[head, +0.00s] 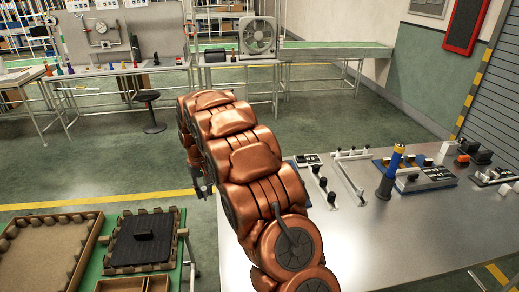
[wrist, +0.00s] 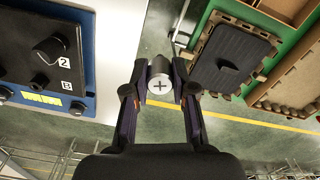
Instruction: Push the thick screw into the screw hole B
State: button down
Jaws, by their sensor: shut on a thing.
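In the wrist view my gripper (wrist: 160,84) is shut on the thick screw (wrist: 160,86), a pale metal cylinder with a cross slot facing the camera. It is held in the air beyond the table edge, apart from the panel. A grey panel (wrist: 28,60) on a blue base lies to the left, with labels 2 and B. Next to the letter B is a dark round spot (wrist: 39,82); I cannot tell whether it is hole B or a knob.
The metal table (head: 390,240) holds several devices, with a blue-and-yellow upright tool (head: 391,172) among them. A green stand (head: 185,225) with a dark tray (head: 145,239) stands to the left, across a gap of floor. A tan box (head: 45,255) lies farther left.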

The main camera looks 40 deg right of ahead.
jog(key=w+d+r+m+p, duration=0.1)
jog(key=w+d+m, duration=0.1)
jog(key=d, duration=1)
jog(key=w+d+r+m+p, duration=0.1)
jog(key=w+d+r, duration=0.1)
jog(key=d, duration=1.1)
jog(key=shift+d+r+m+p, duration=0.15)
jog(key=shift+r+m+p, duration=0.1)
jog(key=shift+m+p, duration=0.15)
jog(key=shift+w+f, duration=0.1)
jog(key=shift+f+b, duration=1.35)
jog(key=shift+f, duration=1.2)
jog(key=shift+f+b, duration=0.85)
jog(key=shift+f, duration=0.5)
jog(key=c, duration=0.9)
grip_release()
jog(key=shift+o, duration=0.2)
